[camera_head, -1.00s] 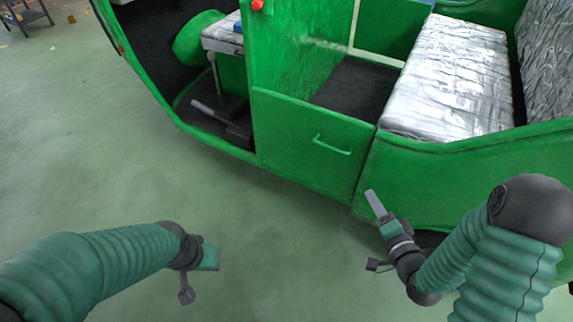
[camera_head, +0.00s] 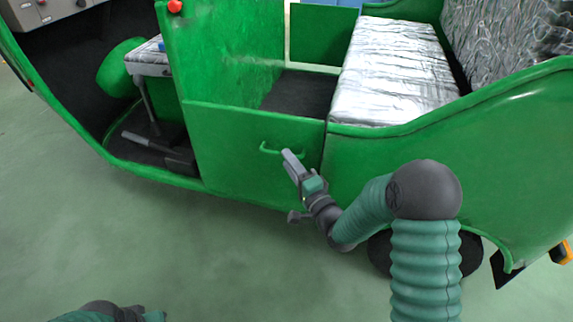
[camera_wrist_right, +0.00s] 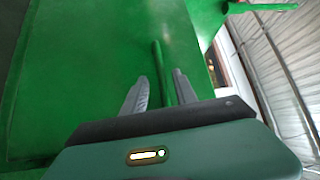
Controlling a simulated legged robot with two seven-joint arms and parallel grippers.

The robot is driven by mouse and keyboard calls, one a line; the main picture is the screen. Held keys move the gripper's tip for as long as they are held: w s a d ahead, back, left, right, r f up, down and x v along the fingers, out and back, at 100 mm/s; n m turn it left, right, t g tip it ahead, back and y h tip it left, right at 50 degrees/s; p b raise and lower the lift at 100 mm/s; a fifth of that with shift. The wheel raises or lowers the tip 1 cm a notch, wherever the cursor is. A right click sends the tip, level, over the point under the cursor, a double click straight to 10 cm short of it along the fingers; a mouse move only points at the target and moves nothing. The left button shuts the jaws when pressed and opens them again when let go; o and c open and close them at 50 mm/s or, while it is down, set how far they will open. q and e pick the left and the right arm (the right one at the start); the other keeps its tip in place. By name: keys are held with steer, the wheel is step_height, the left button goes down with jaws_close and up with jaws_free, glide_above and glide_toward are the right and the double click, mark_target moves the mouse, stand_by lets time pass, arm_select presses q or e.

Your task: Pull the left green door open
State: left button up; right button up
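The low green door (camera_head: 235,140) in the side of the green rickshaw is closed, flush with the body. Its green bar handle (camera_head: 268,150) is near the door's upper right. My right gripper (camera_head: 290,154) is at the handle's right end. In the right wrist view the handle (camera_wrist_right: 160,58) runs between the two grey fingers of my right gripper (camera_wrist_right: 160,76). They stand apart, with a gap at least on the left side. My left gripper (camera_head: 130,314) is low at the bottom edge, mostly cut off, and its fingers cannot be made out.
A silver-covered bench seat (camera_head: 395,75) is behind the door, inside the rickshaw. A dark wheel (camera_head: 470,252) is under the body at the right. The green floor (camera_head: 200,250) in front of the door is clear.

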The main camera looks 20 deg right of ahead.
steer(key=shift+x, duration=0.95)
steer(key=shift+r, duration=0.1)
steer(key=c, duration=0.7)
jaws_close()
steer(key=shift+s+f, duration=0.1)
steer(key=shift+f, duration=0.1)
